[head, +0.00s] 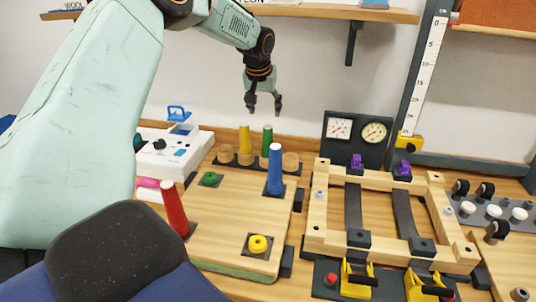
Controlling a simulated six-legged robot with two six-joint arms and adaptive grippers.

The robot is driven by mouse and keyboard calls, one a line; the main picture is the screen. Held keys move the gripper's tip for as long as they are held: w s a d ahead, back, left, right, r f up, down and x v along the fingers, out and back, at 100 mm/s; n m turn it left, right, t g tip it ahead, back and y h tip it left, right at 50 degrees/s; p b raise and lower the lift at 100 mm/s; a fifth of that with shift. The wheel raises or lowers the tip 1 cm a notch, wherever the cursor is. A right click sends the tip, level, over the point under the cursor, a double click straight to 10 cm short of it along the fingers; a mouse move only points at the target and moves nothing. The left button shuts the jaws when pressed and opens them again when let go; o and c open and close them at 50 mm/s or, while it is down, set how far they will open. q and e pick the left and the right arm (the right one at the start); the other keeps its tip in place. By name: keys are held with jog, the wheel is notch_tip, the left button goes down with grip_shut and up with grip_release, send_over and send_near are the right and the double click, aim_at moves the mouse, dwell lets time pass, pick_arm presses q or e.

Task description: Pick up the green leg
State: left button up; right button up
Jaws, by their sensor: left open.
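The green leg (267,142) stands upright in a dark rack (231,163) at the back of the wooden board. A yellow leg (245,139) stands in the same rack, just left of it. My left gripper (264,107) is open and empty, pointing down, and appears above the green leg with a gap between them. A blue leg (275,168) stands upright at the board's back right corner. The board (225,215) also carries a green round piece (210,178) and a yellow ring (258,243) on dark squares. My right gripper is out of view.
Wooden round pieces (290,160) sit in the rack beside the legs. A wooden frame with dark straps (318,225) stands to the right. Two dial gauges (356,131) stand behind it. A white device (165,150) is at the left. A shelf (330,13) runs above.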

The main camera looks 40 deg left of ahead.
aim_at(268, 134)
pick_arm(q)
jog(key=f+b, duration=0.1)
jog(key=f, duration=0.2)
jog(key=shift+a+f+b, duration=0.1)
jog(key=shift+a+b, duration=0.1)
jog(key=shift+b, duration=0.2)
jog(key=shift+d+f, duration=0.1)
jog(key=shift+f, duration=0.05)
jog(key=shift+s+d+b, duration=0.1)
jog(key=shift+d+b, duration=0.1)
jog(key=shift+b, duration=0.15)
jog(key=x, duration=0.7)
jog(key=shift+d, duration=0.2)
jog(key=shift+w+a+f, duration=0.25)
jog(key=shift+w+f, duration=0.05)
jog(key=shift+f, duration=0.15)
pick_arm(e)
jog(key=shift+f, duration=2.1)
pick_arm(q)
jog(key=shift+s+d+r, duration=0.1)
jog(key=shift+d+r, duration=0.1)
jog(key=c, duration=0.4)
jog(key=shift+a+f, duration=0.1)
jog(key=c, duration=0.5)
grip_shut()
